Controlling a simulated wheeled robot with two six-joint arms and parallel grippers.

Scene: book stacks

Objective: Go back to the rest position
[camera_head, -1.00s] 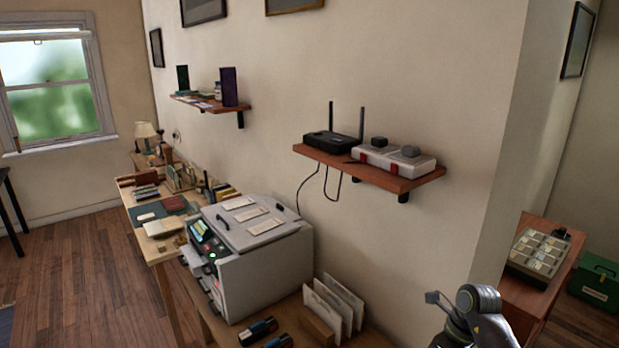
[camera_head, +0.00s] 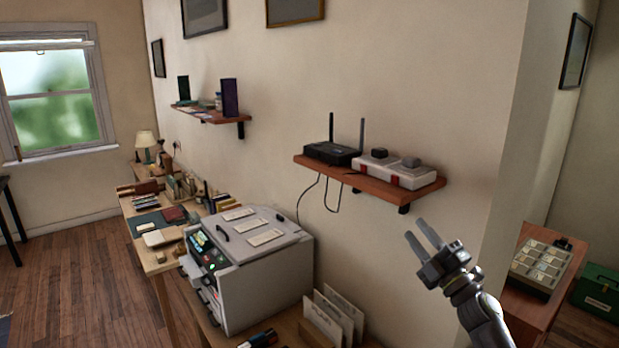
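My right gripper (camera_head: 424,238) is raised at the lower right, in front of the bare wall and below the right end of the router shelf. Its two grey fingers point up and left, with a gap between them and nothing held. My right arm comes up from the bottom right edge. My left gripper and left arm are not in the view.
A wall shelf (camera_head: 385,191) holds a black router (camera_head: 331,153) and a power strip (camera_head: 398,172). A printer (camera_head: 245,262) and upright envelopes (camera_head: 330,318) stand below it on a table. A keypad-like box (camera_head: 541,262) sits at right.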

